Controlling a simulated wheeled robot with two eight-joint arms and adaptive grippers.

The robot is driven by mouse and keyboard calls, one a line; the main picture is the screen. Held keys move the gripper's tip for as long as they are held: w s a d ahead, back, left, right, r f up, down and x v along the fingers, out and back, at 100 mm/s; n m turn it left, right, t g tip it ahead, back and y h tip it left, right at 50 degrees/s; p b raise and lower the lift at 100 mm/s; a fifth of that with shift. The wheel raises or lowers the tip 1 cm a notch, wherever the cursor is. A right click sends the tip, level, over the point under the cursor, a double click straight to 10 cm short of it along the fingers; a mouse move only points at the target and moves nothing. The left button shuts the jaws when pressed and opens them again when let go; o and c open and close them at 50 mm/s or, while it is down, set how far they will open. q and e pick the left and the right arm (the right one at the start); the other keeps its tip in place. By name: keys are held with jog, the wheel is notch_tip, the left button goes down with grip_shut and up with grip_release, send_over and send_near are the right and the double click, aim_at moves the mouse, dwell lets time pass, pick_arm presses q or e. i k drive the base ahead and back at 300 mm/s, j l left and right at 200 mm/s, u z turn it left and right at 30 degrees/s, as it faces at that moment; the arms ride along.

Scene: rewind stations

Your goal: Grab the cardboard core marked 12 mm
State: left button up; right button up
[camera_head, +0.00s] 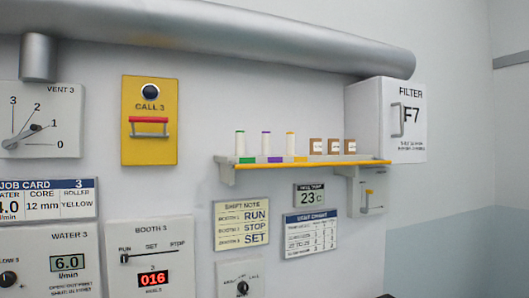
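Three small brown cardboard pieces with white labels stand in a row on the right part of a wall shelf (240,162): a left one (316,146), a middle one (334,146) and a right one (349,146). They look like the cores. Their label print is too small to read, so I cannot tell which is marked 12 mm. The job card (48,199) at the left edge reads core 12 mm and roller yellow. Neither of my grippers is in view.
White rollers with green (239,144), purple (266,144) and orange (290,144) tops stand left on the shelf. A filter box (385,120) adjoins its right end. A thick pipe (250,38) runs above. A yellow call panel (149,120) is left.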

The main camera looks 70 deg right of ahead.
aim_at(349, 144)
jog(key=l+z, duration=0.1)
jog(key=z, duration=0.35)
jog(key=k+l+z, duration=0.1)
jog(key=z, duration=0.35)
jog(key=l+z, duration=0.15)
jog(key=z, duration=0.25)
jog(key=l+z, duration=0.25)
jog(key=l, duration=0.25)
jog(key=i+l+z, duration=0.2)
jog(key=l, duration=0.25)
jog(key=l+z, duration=0.25)
jog(key=l, duration=0.65)
jog(key=i, duration=0.1)
